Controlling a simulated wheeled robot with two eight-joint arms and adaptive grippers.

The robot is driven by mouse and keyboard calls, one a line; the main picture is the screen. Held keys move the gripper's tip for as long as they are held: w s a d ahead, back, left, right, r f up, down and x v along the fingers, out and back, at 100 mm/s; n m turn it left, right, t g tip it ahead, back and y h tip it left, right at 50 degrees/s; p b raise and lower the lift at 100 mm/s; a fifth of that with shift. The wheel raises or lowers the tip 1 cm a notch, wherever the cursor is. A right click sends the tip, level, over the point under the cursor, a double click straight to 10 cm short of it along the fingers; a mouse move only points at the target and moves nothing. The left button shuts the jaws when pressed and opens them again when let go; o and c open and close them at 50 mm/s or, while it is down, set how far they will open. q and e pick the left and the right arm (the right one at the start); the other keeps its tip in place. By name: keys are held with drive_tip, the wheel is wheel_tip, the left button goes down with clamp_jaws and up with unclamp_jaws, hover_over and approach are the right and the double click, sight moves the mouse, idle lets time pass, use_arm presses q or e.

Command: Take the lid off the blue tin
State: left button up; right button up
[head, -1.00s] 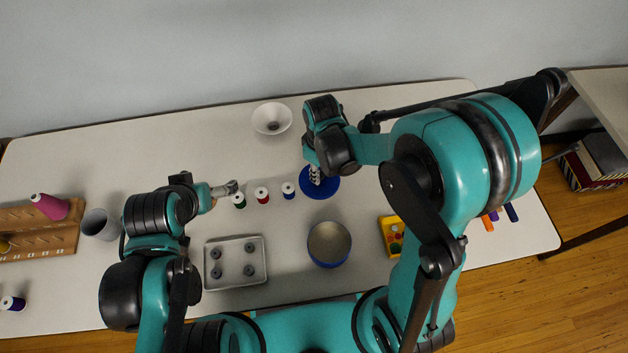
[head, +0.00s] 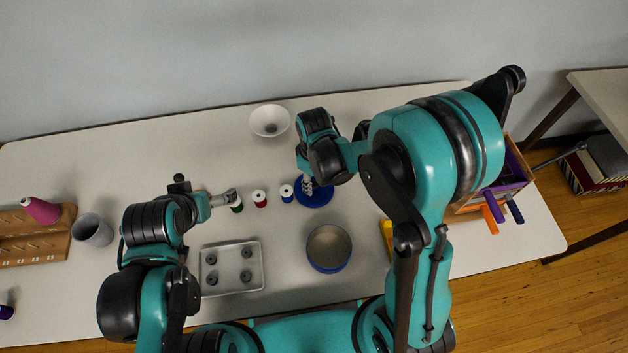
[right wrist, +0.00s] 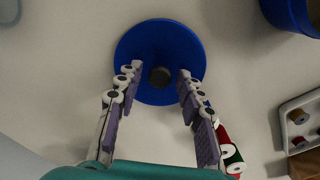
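The blue tin (head: 329,266) stands open on the table, its pale inside showing; part of it is at the top right of the right wrist view (right wrist: 290,14). Its round blue lid (head: 322,199) is off the tin and appears to lie flat on the table behind it. In the right wrist view the lid (right wrist: 160,36) has a dark knob (right wrist: 160,76) at its middle. My right gripper (right wrist: 159,72) is open over the lid, a finger on each side of the knob with gaps showing. My left gripper (head: 233,196) is beside the green spool; its fingers are too small to read.
Green, red and blue spools (head: 259,199) stand in a row left of the lid. A white bowl (head: 269,121) stands behind, a grey cup (head: 92,229) at left, a crate (head: 515,170) at right.

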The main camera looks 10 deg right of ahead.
sight(315, 184)
wheel_tip(315, 184, up, 12)
drive_tip(key=r+p, duration=0.1)
drive_tip(key=p, duration=0.4)
drive_tip(key=s+d+r+m+t, duration=0.7)
drive_tip(key=s+d+r+m, duration=0.2)
drive_tip(key=shift+s+d+r, duration=0.2)
drive_tip(key=shift+s+d, duration=0.15)
